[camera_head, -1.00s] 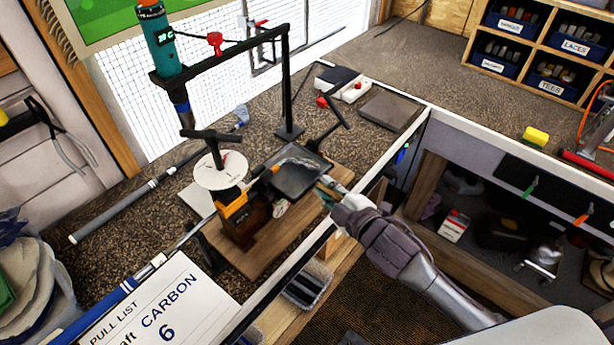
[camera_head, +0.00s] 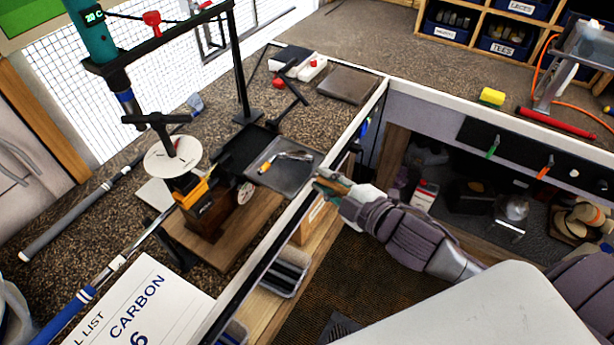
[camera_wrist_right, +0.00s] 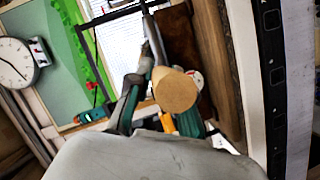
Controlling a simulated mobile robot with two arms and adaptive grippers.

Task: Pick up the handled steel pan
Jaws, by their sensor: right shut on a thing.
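The steel pan (camera_head: 291,177) is a square grey tray, in the head view at the bench's front edge. A thin tool with an orange and pale part (camera_head: 290,156) appears to lie in it. My right gripper (camera_head: 328,184) is shut at the pan's near right side, on its wooden handle. The handle's round tan end (camera_wrist_right: 176,91) shows between the green-tipped fingers in the right wrist view. The pan overlaps a dark square (camera_head: 240,146) behind it; I cannot tell how high it is above the bench. My left gripper is not in view.
A wooden board (camera_head: 253,222) with a dark block and white disc stands left of the pan. A black stand (camera_head: 243,75) rises behind. A grey slab (camera_head: 348,85) lies at the back right. The white bench edge (camera_head: 372,108) runs beside open shelves.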

